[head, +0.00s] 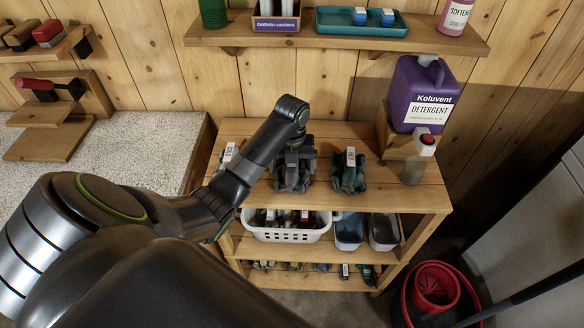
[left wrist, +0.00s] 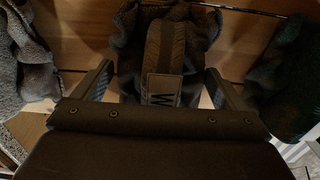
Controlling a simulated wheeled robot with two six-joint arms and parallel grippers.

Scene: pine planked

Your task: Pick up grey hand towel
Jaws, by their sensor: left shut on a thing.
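A dark grey hand towel (head: 291,182), bundled with a strap around it, is at the middle of the wooden shelf unit's top board. In the left wrist view the towel (left wrist: 205,25) lies between my fingers, and its dark strap carries a tag with a partly visible letter. My left gripper (head: 294,160) reaches down over it from above and is shut on it, a finger on either side. The gripper body hides the towel's near part in the left wrist view (left wrist: 160,85). I cannot tell whether the towel is clear of the board. My right gripper is not in view.
A dark green bundle (head: 348,174) sits close on the right, and a lighter grey bundle (left wrist: 28,60) on the left. A wall shelf (head: 330,42) overhangs behind. A white basket (head: 285,234) is below.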

